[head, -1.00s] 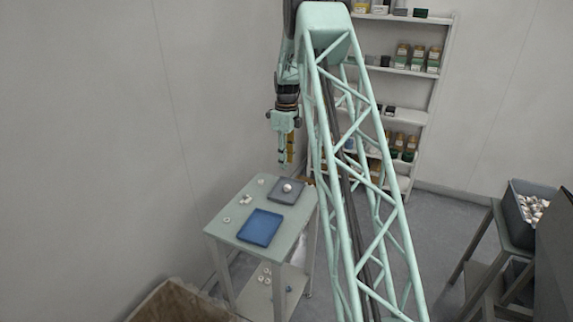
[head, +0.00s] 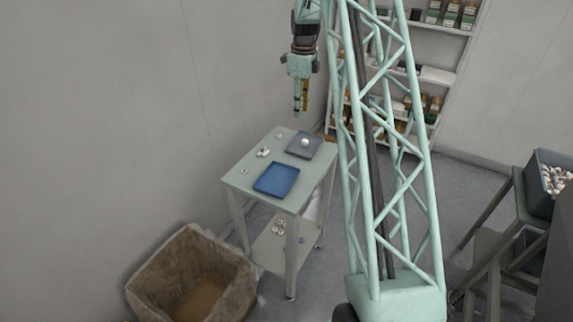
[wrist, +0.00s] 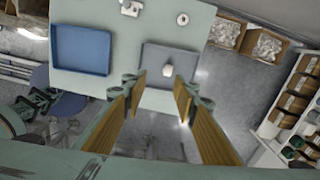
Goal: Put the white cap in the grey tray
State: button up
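The white cap (head: 305,142) sits in the grey tray (head: 291,150) at the back right of the table; the wrist view shows the cap (wrist: 168,71) near the middle of the grey tray (wrist: 190,65). My gripper (head: 301,108) hangs above the table near the tray, pointing down, apart from the cap. In the wrist view my gripper (wrist: 160,85) is open, its yellowish fingers spread wide with nothing between them; the cap shows beyond the fingertips.
A blue tray (head: 276,180) lies at the front of the table (head: 243,185). Several small white parts (head: 263,152) lie loose on the table's left side. A large brown bin (head: 190,280) stands on the floor in front. Shelves (head: 425,75) stand behind.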

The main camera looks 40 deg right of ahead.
jog(key=s+a+r+n, duration=0.3)
jog(key=a+r, duration=0.4)
jog(key=r, duration=0.1)
jog(key=s+a+r+n, duration=0.2)
jog(key=a+r+n, duration=0.2)
jog(key=a+r, duration=0.45)
jog(key=s+a+r+n+t, duration=0.2)
jog(key=s+a+r+n, duration=0.5)
jog(key=s+a+r, duration=0.6)
jog(key=s+a+r+n+t, duration=0.1)
jog(key=s+a+r+n, duration=0.1)
jog(key=s+a+n, duration=0.5)
jog(key=s+a+r+n, duration=0.15)
jog(key=s+a, duration=0.35)
jog(key=s, duration=0.6)
jog(key=s+a+f+n, duration=0.2)
jog(key=s+n, duration=0.1)
jog(key=s, duration=0.5)
jog(key=s+a+f+n, duration=0.1)
jog(key=s+a+n, duration=0.2)
jog(key=s, duration=0.5)
jog(key=shift+a+f+n+t, duration=0.3)
jog(key=shift+f+n, duration=0.1)
jog(key=shift+n, duration=0.25)
notch_tip(320, 180, down, 7)
jog(key=b, duration=0.7)
